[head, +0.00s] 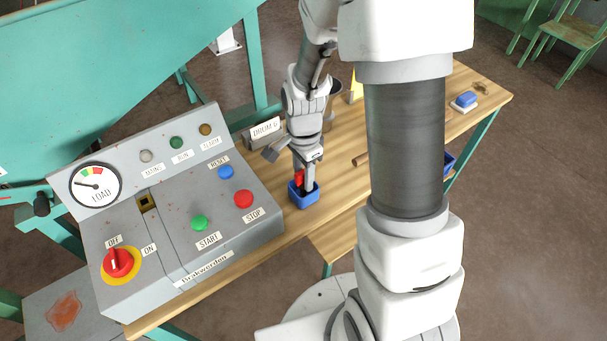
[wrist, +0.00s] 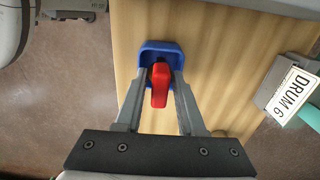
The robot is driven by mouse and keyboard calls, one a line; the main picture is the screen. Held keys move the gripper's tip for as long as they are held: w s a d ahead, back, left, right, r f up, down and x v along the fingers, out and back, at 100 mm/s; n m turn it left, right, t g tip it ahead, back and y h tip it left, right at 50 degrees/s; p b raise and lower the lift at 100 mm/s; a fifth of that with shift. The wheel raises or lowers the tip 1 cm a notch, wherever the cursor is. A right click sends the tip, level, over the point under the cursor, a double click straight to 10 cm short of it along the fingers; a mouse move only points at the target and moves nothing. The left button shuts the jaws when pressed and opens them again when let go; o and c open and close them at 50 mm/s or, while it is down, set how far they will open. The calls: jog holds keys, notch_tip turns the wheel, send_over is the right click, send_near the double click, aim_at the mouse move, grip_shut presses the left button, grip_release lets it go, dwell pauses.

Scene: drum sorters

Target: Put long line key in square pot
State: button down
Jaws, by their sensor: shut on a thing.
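A long key with a red head (head: 299,177) is between the fingers of my gripper (head: 307,172), which is shut on it. In the wrist view the red head (wrist: 159,88) shows between the fingertips (wrist: 161,77). The blue square pot (head: 304,202) stands on the wooden table, directly below my gripper. In the wrist view its blue rim (wrist: 160,47) surrounds the area by the fingertips. The key's lower part is hidden by the fingers and the pot, so I cannot tell how deep it reaches.
The grey control panel (head: 190,215) stands close to the left of the pot. A DRUM 6 sign block (head: 264,133) is behind it. A brown stick-like thing (head: 361,160) lies to the right.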

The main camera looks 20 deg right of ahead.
jog(key=shift+f, duration=0.2)
jog(key=c, duration=0.5)
grip_release()
jog(key=shift+r, duration=0.1)
notch_tip(320, 180, up, 12)
jog(key=r+p, duration=0.1)
jog(key=p, duration=0.1)
jog(key=s+r+n+t, duration=0.2)
jog(key=s+r+n, duration=0.2)
jog(key=s+r+n+t, duration=0.1)
jog(key=s+r+n, duration=0.4)
jog(key=s+r+n+t, duration=0.2)
jog(key=s+r+n, duration=0.3)
jog(key=shift+t, duration=0.3)
jog(key=shift+r, duration=0.15)
